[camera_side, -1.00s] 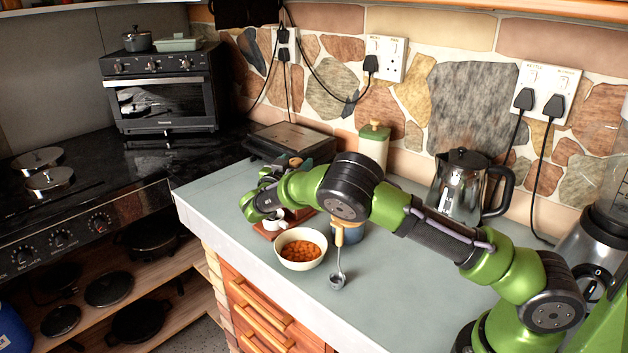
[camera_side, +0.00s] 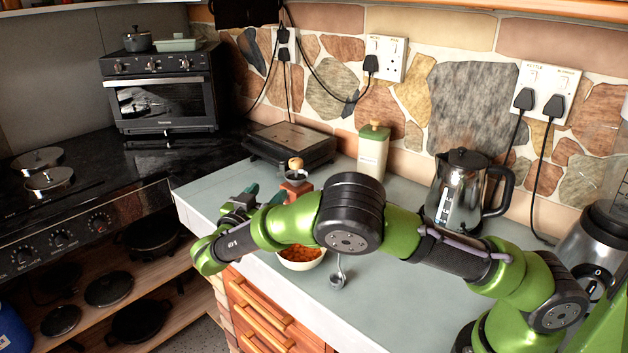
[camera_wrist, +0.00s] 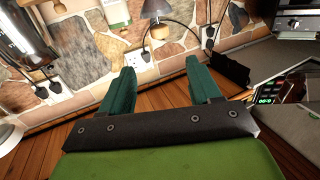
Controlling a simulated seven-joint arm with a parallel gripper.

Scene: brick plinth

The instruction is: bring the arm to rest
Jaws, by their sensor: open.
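My gripper (camera_side: 267,190) is at the left part of the grey-green worktop (camera_side: 400,285) in the side view, its dark green fingers pointing toward the back wall. In the wrist view, the two fingers of my gripper (camera_wrist: 164,78) stand wide apart with nothing between them. My arm arches low across the worktop from the right. A red stand with a round wooden knob (camera_side: 295,164) is just right of the fingers in the side view; whether they touch is unclear.
A bowl of orange food (camera_side: 301,258) and a ladle (camera_side: 338,281) are partly hidden by my arm. Behind are a flat black appliance (camera_side: 290,146), a cream canister (camera_side: 373,153) and a glass kettle (camera_side: 460,187). The stone wall (camera_wrist: 85,45) fills much of the wrist view.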

